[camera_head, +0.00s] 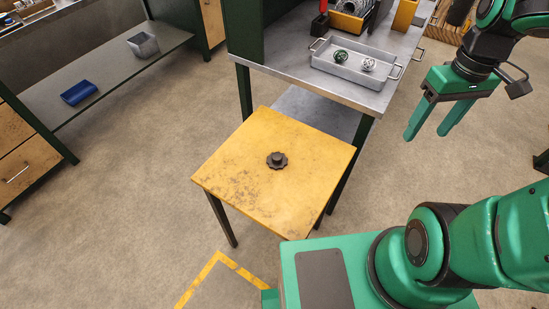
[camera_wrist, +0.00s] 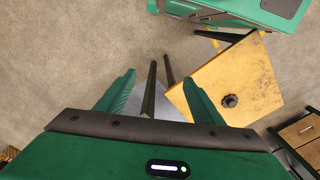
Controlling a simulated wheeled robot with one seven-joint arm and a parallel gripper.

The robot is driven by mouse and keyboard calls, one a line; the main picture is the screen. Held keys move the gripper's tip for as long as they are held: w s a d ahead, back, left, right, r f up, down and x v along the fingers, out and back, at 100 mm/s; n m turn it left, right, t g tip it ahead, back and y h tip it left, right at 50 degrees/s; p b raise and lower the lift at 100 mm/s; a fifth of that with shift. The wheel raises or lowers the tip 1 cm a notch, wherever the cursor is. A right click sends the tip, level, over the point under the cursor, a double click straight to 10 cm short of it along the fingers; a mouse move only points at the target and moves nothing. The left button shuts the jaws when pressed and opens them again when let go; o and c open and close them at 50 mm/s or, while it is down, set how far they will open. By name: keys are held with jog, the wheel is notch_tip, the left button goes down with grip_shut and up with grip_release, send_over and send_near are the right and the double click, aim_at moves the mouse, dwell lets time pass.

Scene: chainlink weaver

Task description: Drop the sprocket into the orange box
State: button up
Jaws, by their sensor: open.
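The sprocket (camera_head: 277,160), a dark toothed disc with a raised hub, lies flat near the middle of a yellow worn-topped table (camera_head: 230,180). The sprocket also shows in the wrist view (camera_wrist: 230,101), to the right of my fingers. My gripper (camera_head: 427,134) is open and empty, in the air to the right of the table and well apart from the sprocket. Its two green fingers also show in the wrist view (camera_wrist: 158,78). An orange box-like object (camera_head: 405,14) stands on the metal bench at the back; the top edge of the picture cuts it off.
A grey tray (camera_head: 339,73) with two small round parts sits on the metal bench (camera_head: 372,98) behind the table. A blue bin (camera_head: 79,92) and a grey bin (camera_head: 143,45) are on a shelf at left. Open floor lies left of the table.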

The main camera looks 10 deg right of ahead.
jog(key=w+a+f+n, duration=0.4)
jog(key=w+a+n, duration=0.3)
jog(key=n+g+y, duration=0.1)
jog(key=n+y, duration=0.3)
jog(key=n, duration=0.9)
send_near(279, 155)
jog(key=x, duration=0.3)
jog(key=shift+w+f, duration=0.1)
jog(key=shift+w, duration=0.05)
jog(key=shift+x, duration=3)
jog(key=c, duration=1.2)
jog(key=shift+r, duration=0.25)
